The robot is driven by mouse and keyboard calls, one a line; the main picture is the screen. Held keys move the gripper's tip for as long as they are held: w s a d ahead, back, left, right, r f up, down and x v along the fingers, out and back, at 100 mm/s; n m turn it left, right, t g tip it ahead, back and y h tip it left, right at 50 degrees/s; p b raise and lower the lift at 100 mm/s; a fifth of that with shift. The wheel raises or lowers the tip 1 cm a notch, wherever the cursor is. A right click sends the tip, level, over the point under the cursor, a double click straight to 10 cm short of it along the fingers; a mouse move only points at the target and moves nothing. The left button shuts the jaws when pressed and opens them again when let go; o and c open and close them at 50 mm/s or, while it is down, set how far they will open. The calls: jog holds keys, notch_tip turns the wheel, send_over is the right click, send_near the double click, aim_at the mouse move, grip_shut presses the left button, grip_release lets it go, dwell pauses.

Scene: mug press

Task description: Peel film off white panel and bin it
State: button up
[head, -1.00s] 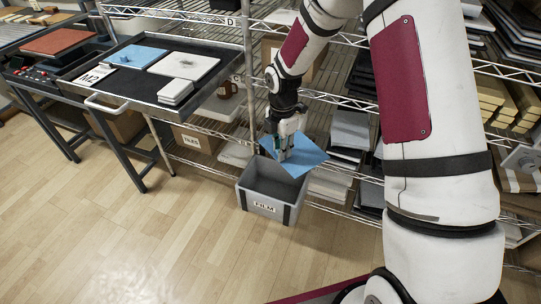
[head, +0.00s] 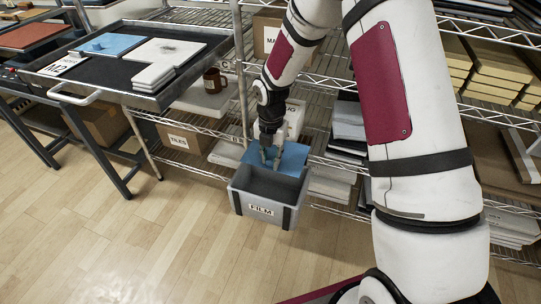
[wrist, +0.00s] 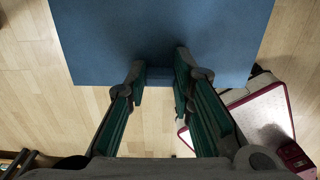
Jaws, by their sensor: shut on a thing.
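A blue film sheet (head: 293,158) hangs from my gripper (head: 269,162), just over the back part of the grey bin (head: 238,203) labelled FILM. In the wrist view the film (wrist: 160,35) spreads flat beyond the fingertips, and my gripper (wrist: 161,80) is shut on its near edge. I cannot tell whether the film touches the bin rim. The bin's visible inside looks empty; its back is hidden by the film. A white panel (head: 164,50) with a grey smudge lies on the dark tray at upper left, beside a blue-faced panel (head: 107,45).
A stack of white tiles (head: 154,77) sits on the tray (head: 190,83) near a handle. Wire shelving (head: 215,140) with boxes stands close behind the bin, and a brown mug (head: 212,80) is on it. The wood floor (head: 150,240) in front is clear.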

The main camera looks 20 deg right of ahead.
jog(key=shift+f+b, duration=0.75)
jog(key=shift+f, duration=0.55)
jog(key=o, duration=0.8)
jog(key=shift+c, duration=0.2)
notch_tip(320, 180, up, 11)
jog(key=shift+r, duration=0.55)
